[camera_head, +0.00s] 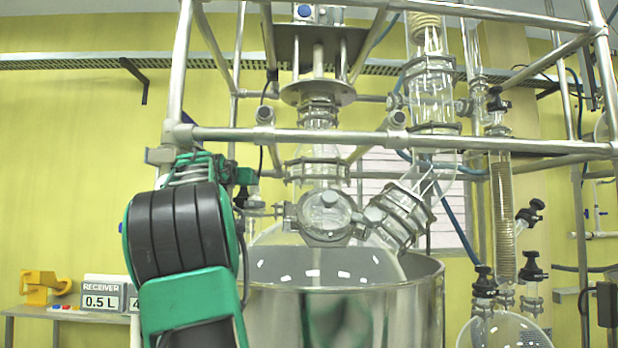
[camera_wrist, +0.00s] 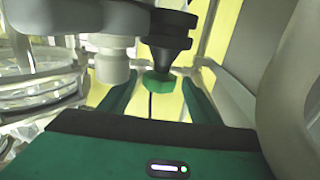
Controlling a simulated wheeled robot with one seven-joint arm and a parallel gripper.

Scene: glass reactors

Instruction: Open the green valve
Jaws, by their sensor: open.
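The green valve (camera_wrist: 158,83) shows in the wrist view as a small green knob below a black fitting (camera_wrist: 168,28). My gripper (camera_wrist: 160,88) is open, with one green finger to the left of the knob and one to the right. Gaps show between the knob and both fingers, so I see no contact. In the head view my gripper (camera_head: 205,168) is at the left front of the reactor frame, partly hidden by my own arm. I cannot clearly pick out the valve there.
A metal frame bar (camera_head: 390,138) crosses close to my gripper. Glass reactor parts (camera_head: 325,215) stand to the right above a large steel vessel (camera_head: 375,310). In the wrist view, glassware (camera_wrist: 40,85) is at the left and a grey post (camera_wrist: 300,90) at the right.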

